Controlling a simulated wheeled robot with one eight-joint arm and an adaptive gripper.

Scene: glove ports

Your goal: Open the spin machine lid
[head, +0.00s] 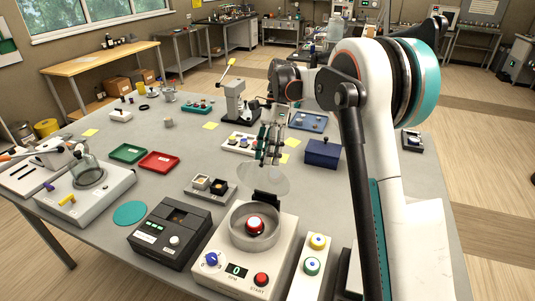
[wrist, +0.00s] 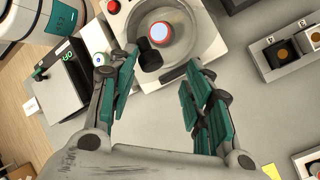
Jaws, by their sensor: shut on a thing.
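The spin machine (head: 232,262) is a cream box at the front of the table with a round bowl, a red-centred hub, a blue knob, a green "0" RPM display and a red START button. Its clear lid (head: 263,180) is raised, standing up behind the bowl above the black hinge (head: 267,199). My gripper (head: 268,160) is at the lid's upper part, shut on it. In the wrist view my gripper's teal-padded fingers (wrist: 160,75) stand apart; the see-through lid is hardly visible there. The bowl with its red hub (wrist: 160,33) lies beyond the fingertips.
A black device (head: 170,233) stands left of the machine, and a panel with yellow and green buttons (head: 313,255) stands right. A small block with square wells (head: 210,187) is behind-left. A blue box (head: 322,153) sits right of my gripper.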

